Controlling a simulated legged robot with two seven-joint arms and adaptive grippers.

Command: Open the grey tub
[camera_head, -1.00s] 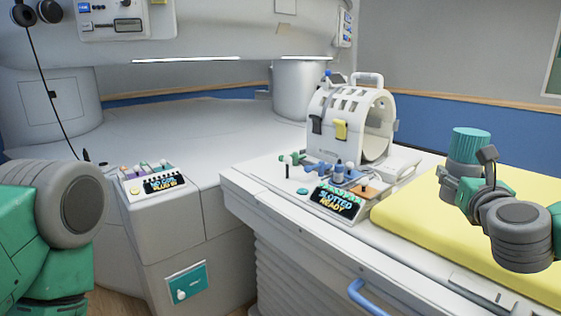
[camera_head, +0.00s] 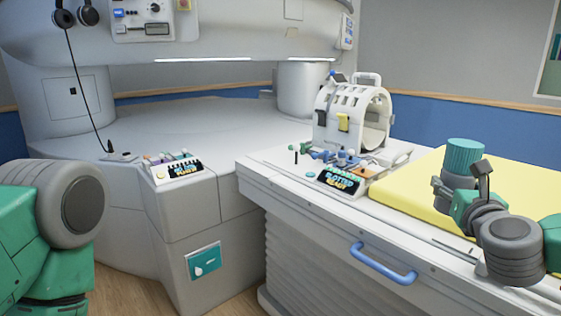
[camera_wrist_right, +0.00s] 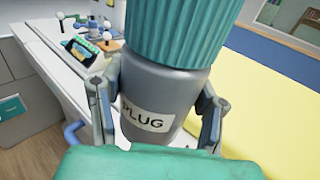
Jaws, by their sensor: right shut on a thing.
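The grey tub (camera_wrist_right: 168,84) has a ribbed teal lid (camera_wrist_right: 176,28) on it and a white label reading "PLUG". My right gripper (camera_wrist_right: 157,100) is shut on the tub's grey body, one finger on each side, below the lid. In the head view the teal lid (camera_head: 464,156) shows above my right gripper (camera_head: 456,194), over the near part of the yellow mattress. The tub looks roughly upright. My left arm is at the left edge of the head view, but its gripper does not show.
A white bed (camera_head: 310,226) with a yellow mattress (camera_head: 412,180) and a blue handle (camera_head: 383,264) lies ahead. A white coil (camera_head: 350,115) and a "SLOTTED READY" panel (camera_head: 338,183) stand on it. A console (camera_head: 176,170) sits at left. Floor is clear below.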

